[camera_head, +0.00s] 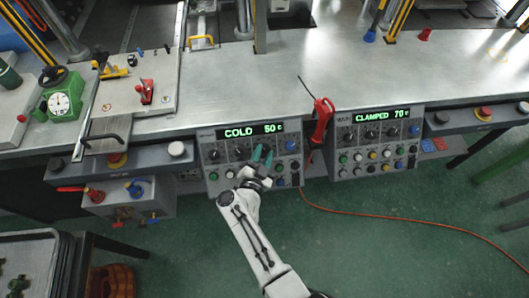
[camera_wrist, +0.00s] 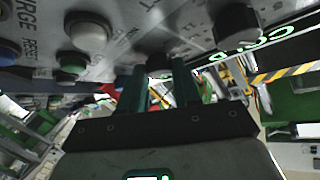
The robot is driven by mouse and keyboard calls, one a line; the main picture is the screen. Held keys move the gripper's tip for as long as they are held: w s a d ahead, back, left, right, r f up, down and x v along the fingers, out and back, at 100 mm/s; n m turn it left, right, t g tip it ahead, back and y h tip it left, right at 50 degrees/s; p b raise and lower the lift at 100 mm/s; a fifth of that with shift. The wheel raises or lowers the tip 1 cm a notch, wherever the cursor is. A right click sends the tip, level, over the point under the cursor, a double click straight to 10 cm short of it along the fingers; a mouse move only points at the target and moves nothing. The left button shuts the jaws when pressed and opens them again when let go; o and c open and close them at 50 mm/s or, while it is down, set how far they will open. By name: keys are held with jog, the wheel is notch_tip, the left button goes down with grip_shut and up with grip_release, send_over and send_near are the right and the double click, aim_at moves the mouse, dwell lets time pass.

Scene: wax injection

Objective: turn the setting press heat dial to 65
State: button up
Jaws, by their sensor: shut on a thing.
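The left control panel (camera_head: 228,172) in the head view has a green-lit display (camera_head: 252,130) reading COLD 50 c. My gripper (camera_head: 263,153) is at this panel's upper row of dials, below the display. In the wrist view, its two dark teal fingers (camera_wrist: 158,82) stand on either side of a dark dial knob (camera_wrist: 158,62) and are shut on it. The fingers hide most of that knob, and its pointer and label cannot be read. Another black dial (camera_wrist: 238,24) shows to the right in the wrist view.
A second panel (camera_head: 374,153) to the right reads CLAMPED 70 c. A red tool (camera_head: 321,118) hangs between the panels, with an orange cable (camera_head: 400,224) on the floor. White (camera_wrist: 88,30), green (camera_wrist: 73,64) and blue buttons sit near my fingers. A steel worktop (camera_head: 290,75) lies above.

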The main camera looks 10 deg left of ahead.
jog(key=m, duration=0.1)
jog(key=m+g+h, duration=0.1)
jog(key=m, duration=0.1)
jog(key=m+g+h, duration=0.1)
jog(key=shift+a+r+p, duration=0.2)
jog(key=shift+a+p, duration=0.1)
jog(key=shift+p, duration=0.05)
jog(key=shift+w+r+m+g+h+p, duration=0.15)
jog(key=shift+m+g+h, duration=0.25)
jog(key=shift+m, duration=0.5)
jog(key=shift+s+f+m+g+h+p, duration=0.1)
jog(key=shift+m+g+h+p, duration=0.1)
jog(key=shift+m+g, duration=0.55)
jog(key=shift+w+r+m+g+h+p, duration=0.1)
jog(key=shift+m+g+h, duration=0.25)
jog(key=shift+m, duration=0.7)
jog(key=o, duration=1.1)
jog(key=shift+c, duration=0.2)
jog(key=shift+a, duration=0.1)
jog(key=p+v, duration=0.4)
jog(key=v, duration=0.6)
jog(key=shift+s+a+r+p, duration=0.15)
jog(key=shift+s+p, duration=0.1)
jog(key=shift+p, duration=0.05)
jog(key=shift+w, duration=0.1)
